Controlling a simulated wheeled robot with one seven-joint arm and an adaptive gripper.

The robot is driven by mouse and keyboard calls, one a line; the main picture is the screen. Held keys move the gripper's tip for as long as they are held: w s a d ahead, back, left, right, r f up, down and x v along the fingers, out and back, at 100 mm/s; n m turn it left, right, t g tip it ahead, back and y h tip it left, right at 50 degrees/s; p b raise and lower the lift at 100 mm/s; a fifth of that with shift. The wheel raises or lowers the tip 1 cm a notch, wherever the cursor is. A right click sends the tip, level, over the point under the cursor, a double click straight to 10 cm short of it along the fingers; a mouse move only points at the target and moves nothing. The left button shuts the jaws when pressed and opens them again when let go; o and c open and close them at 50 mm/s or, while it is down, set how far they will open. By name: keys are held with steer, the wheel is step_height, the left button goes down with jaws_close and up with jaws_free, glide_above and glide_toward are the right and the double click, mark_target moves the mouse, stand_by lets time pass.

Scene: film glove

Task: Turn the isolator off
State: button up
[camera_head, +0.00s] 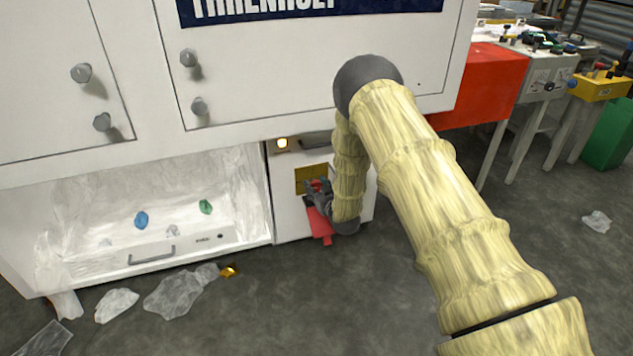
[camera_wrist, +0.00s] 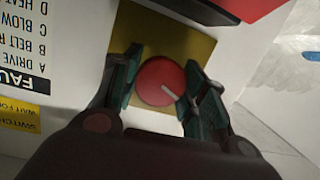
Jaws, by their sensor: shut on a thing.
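The isolator is a round red knob (camera_wrist: 161,81) with a white pointer line, on a yellow plate (camera_wrist: 148,28) in the wrist view. The pointer line slants from near the knob's middle toward the lower right of that upside-down picture. My gripper (camera_wrist: 160,90) has one finger on each side of the knob and is shut on it. In the head view the yellow plate (camera_head: 311,178) is on the white cabinet front, and my gripper (camera_head: 319,190) is in front of it, hiding most of the knob.
A red piece (camera_head: 320,226) hangs below the plate. A lit lamp (camera_head: 282,143) is above it. A label panel (camera_wrist: 30,50) is beside the plate in the wrist view. An open bay with a drawer (camera_head: 150,250) is to the left. Plastic film (camera_head: 178,291) lies on the floor.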

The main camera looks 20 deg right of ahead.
steer(key=shift+n+h+p, duration=0.5)
steer(key=shift+n+p, duration=0.5)
steer(key=shift+n, duration=0.9)
steer(key=o, duration=1)
steer(key=shift+o, duration=0.2)
steer(key=s+r, duration=0.2)
steer(key=s, duration=0.9)
steer(key=shift+s+d, duration=0.2)
steer(key=shift+s, duration=0.2)
steer(key=shift+r, duration=0.1)
